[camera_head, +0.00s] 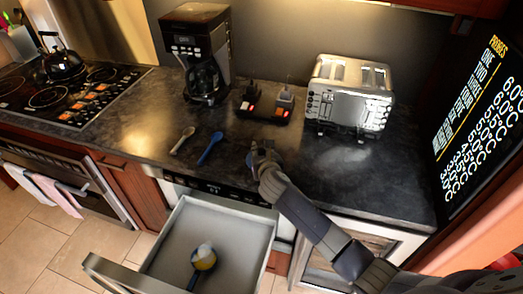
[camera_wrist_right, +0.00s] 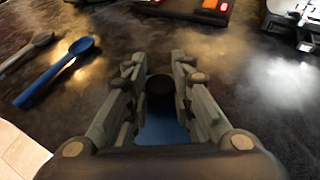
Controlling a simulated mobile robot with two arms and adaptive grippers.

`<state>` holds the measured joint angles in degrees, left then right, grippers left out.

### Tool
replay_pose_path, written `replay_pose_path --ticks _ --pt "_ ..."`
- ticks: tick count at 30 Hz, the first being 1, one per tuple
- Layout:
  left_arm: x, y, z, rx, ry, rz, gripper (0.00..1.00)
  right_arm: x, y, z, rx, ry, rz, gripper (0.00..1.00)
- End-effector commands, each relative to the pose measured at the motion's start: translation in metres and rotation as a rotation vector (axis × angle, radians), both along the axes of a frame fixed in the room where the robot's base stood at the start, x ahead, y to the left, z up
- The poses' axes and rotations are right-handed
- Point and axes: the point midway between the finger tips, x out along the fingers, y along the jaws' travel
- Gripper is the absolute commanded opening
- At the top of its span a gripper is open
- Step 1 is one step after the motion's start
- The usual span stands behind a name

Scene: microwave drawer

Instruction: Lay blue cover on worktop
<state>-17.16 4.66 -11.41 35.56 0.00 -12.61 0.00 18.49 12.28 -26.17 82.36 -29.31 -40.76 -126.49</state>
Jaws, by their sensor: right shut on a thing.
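My right gripper (camera_head: 262,155) is over the front part of the dark worktop (camera_head: 130,135), right of the blue spoon. In the right wrist view its fingers (camera_wrist_right: 160,95) are closed around a blue piece, which I take to be the blue cover (camera_wrist_right: 163,130). Only a small part of it shows between the fingers, with a dark round part at its far end. Its full outline is hidden. I cannot tell whether it touches the worktop. My left gripper is not in view.
A blue spoon (camera_head: 210,148) and a beige spoon (camera_head: 182,138) lie left of the gripper. A coffee maker (camera_head: 198,50), a dark holder (camera_head: 262,103) and a toaster (camera_head: 348,92) stand behind. Worktop at front right is clear.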

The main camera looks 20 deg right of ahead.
Motion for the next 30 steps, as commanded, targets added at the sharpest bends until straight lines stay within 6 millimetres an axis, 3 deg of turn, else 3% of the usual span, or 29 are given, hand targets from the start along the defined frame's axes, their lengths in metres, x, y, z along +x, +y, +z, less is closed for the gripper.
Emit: replay_pose_path --ticks 5,6,8,9,20,26,30 --pt "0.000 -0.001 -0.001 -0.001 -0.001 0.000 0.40 0.000 0.000 -0.003 0.000 0.001 0.000 0.00" --pt "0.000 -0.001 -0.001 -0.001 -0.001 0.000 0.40 0.000 0.000 -0.003 0.000 0.000 0.000 0.26" --pt "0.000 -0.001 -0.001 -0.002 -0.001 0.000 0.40 0.000 0.000 -0.003 0.000 0.001 -0.001 0.40" --pt "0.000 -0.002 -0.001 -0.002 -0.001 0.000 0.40 0.000 0.000 -0.003 0.000 0.001 -0.001 0.42" --pt "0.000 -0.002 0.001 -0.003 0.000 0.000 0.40 0.000 0.000 0.001 0.000 0.000 -0.001 0.42" --pt "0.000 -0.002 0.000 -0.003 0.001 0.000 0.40 -0.018 0.002 0.007 -0.001 0.000 -0.001 0.42" --pt "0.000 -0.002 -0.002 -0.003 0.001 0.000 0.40 -0.040 0.006 0.016 -0.001 0.000 0.001 0.42"
